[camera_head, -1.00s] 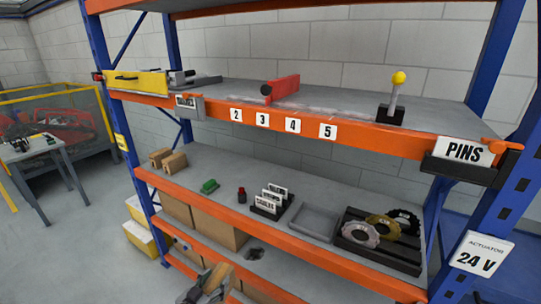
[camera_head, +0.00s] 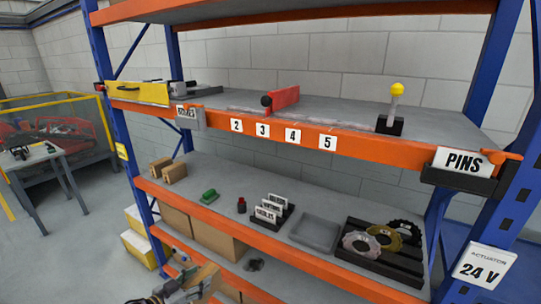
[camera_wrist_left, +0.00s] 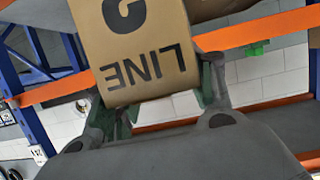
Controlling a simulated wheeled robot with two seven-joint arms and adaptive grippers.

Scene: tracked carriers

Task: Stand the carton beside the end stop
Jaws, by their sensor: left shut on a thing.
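My left gripper (camera_head: 192,281) is low in the head view, in front of the lower shelf, shut on a brown carton (camera_head: 206,274). The wrist view shows the carton (camera_wrist_left: 140,45) large between the fingers (camera_wrist_left: 168,98), with black lettering "LINE" upside down. Its far end is cut off by the frame. On the upper shelf stands a red upright plate (camera_head: 286,97) with a black knob, beside a flat strip. It may be the end stop, but I cannot tell for sure. The carton is well below it and apart from it. My right gripper is out of view.
The orange front beam (camera_head: 345,142) of the upper shelf carries labels 2 to 5. A yellow-knobbed post (camera_head: 395,105) and a yellow block (camera_head: 140,93) stand there. Below are two small boxes, a card holder, an empty grey tray (camera_head: 315,232) and a gear rack (camera_head: 395,258).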

